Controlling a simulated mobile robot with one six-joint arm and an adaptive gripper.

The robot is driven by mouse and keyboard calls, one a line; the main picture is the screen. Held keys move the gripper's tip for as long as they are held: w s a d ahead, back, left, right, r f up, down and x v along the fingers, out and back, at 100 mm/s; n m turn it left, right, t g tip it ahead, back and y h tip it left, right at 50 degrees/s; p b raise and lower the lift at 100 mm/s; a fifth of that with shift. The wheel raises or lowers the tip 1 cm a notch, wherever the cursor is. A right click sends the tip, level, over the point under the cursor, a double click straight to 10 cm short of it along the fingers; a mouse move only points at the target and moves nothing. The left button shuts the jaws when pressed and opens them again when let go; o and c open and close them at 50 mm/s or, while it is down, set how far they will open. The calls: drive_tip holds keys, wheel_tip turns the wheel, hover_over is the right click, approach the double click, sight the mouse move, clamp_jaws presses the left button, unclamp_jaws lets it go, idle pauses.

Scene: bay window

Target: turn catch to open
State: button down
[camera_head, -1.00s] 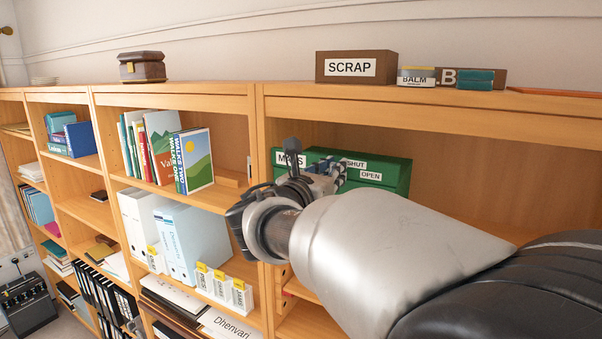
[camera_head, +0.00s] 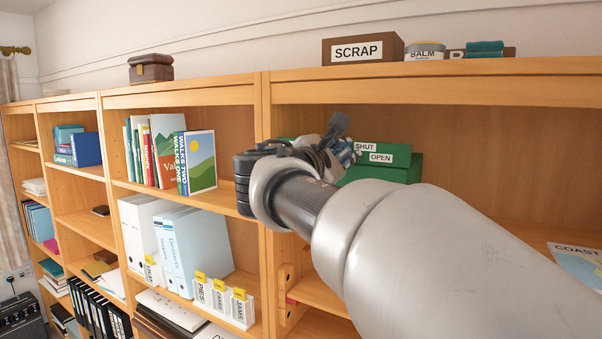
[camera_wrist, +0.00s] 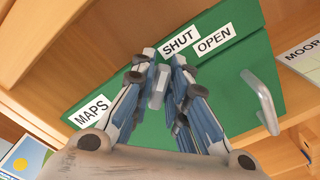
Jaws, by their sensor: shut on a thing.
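A green box stands on the shelf, with labels MAPS, SHUT and OPEN on its front (camera_wrist: 255,78). In the head view my arm hides much of the box (camera_head: 385,174), and the MAPS label is covered. In the wrist view my gripper (camera_wrist: 163,58) is at the box front, just below the SHUT label. Its two fingers are closed around a small grey catch (camera_wrist: 158,88). The catch lies nearer SHUT than OPEN; its exact angle is partly hidden by the fingers. A grey bar handle (camera_wrist: 262,101) sits on the box front, right of my gripper.
The box is inside a wooden bookcase (camera_head: 430,92) with a shelf board above it. A SCRAP box (camera_head: 361,50) and a BALM tin (camera_head: 424,51) stand on top. Books (camera_head: 168,155) fill the bay to the left. A COAST map (camera_head: 578,262) lies to the right.

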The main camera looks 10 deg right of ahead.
drive_tip(key=m+b, duration=0.4)
drive_tip(key=shift+f, duration=0.3)
drive_tip(key=shift+r+m+b, duration=0.1)
drive_tip(key=shift+m+b, duration=1.45)
drive_tip(key=shift+m, duration=0.65)
drive_tip(key=c, duration=1.6)
unclamp_jaws()
drive_tip(key=shift+c, duration=0.2)
drive_tip(key=shift+s, duration=0.1)
drive_tip(key=v, duration=1.2)
